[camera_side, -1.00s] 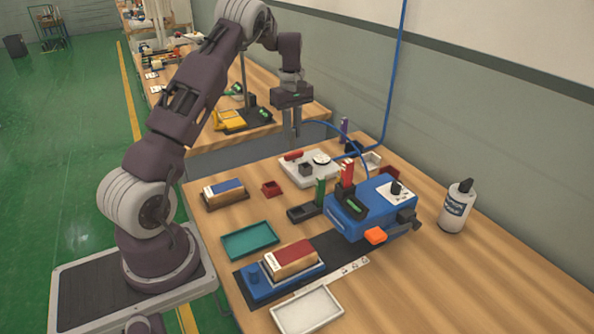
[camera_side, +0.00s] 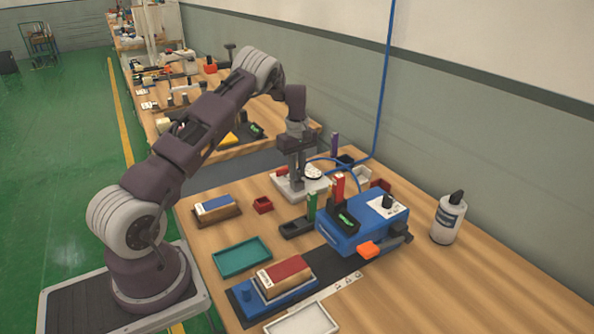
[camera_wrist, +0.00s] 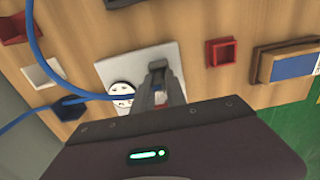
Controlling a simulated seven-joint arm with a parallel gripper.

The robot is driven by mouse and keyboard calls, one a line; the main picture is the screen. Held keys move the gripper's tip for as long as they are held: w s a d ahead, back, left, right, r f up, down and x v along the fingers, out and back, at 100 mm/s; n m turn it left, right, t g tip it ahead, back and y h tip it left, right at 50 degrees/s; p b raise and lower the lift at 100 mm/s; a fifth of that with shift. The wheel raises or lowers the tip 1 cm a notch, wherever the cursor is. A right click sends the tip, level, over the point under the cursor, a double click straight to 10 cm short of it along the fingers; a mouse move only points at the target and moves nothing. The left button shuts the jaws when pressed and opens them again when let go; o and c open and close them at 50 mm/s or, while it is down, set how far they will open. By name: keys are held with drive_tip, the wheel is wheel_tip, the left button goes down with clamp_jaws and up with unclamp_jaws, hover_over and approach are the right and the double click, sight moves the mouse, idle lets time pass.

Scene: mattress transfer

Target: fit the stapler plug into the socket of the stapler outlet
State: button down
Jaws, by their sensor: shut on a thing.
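The stapler outlet is a pale plate (camera_side: 283,184) behind the blue stapler (camera_side: 352,228), with a white round face (camera_side: 313,172) on it. The outlet also shows in the wrist view, plate (camera_wrist: 176,52) and round face (camera_wrist: 121,90). My gripper (camera_side: 297,184) points down over the plate, beside the round face. In the wrist view my gripper (camera_wrist: 160,88) is shut on the stapler plug, which is mostly hidden between the fingers. A blue cable (camera_side: 335,160) runs from the stapler side to the fingers. The socket is hidden beneath them; I cannot tell how deep the plug sits.
A small red tray (camera_side: 262,205) and a wood block with a blue top (camera_side: 215,208) are left of the outlet. A green upright piece (camera_side: 311,205) stands in front. A white bottle (camera_side: 447,218) is at the right. The right front tabletop is clear.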

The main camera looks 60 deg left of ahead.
drive_tip(key=c, duration=1.4)
unclamp_jaws()
drive_tip(key=shift+f, duration=0.1)
drive_tip(key=shift+o, duration=0.2)
drive_tip(key=shift+r, duration=0.3)
wheel_tip(320, 180, up, 11)
drive_tip(key=s+d+r+m+t, duration=0.1)
drive_tip(key=s+d+r+m, duration=0.25)
drive_tip(key=d+r, duration=0.55)
drive_tip(key=s+d+r+m+t, duration=0.2)
drive_tip(key=s+d+r+m, duration=0.15)
drive_tip(key=d+r, duration=0.5)
drive_tip(key=s+d+r+m+t, duration=0.15)
drive_tip(key=s+d+m, duration=0.35)
drive_tip(key=s+d, duration=0.6)
drive_tip(key=s+d+f+m, duration=0.2)
drive_tip(key=s+m, duration=0.1)
drive_tip(key=s, duration=0.3)
drive_tip(key=s+d+f+m+t, duration=0.1)
drive_tip(key=s+f+m, duration=0.1)
drive_tip(key=s, duration=0.4)
drive_tip(key=shift+s+d+m, duration=0.2)
drive_tip(key=shift+d+m, duration=0.2)
drive_tip(key=shift+m, duration=0.1)
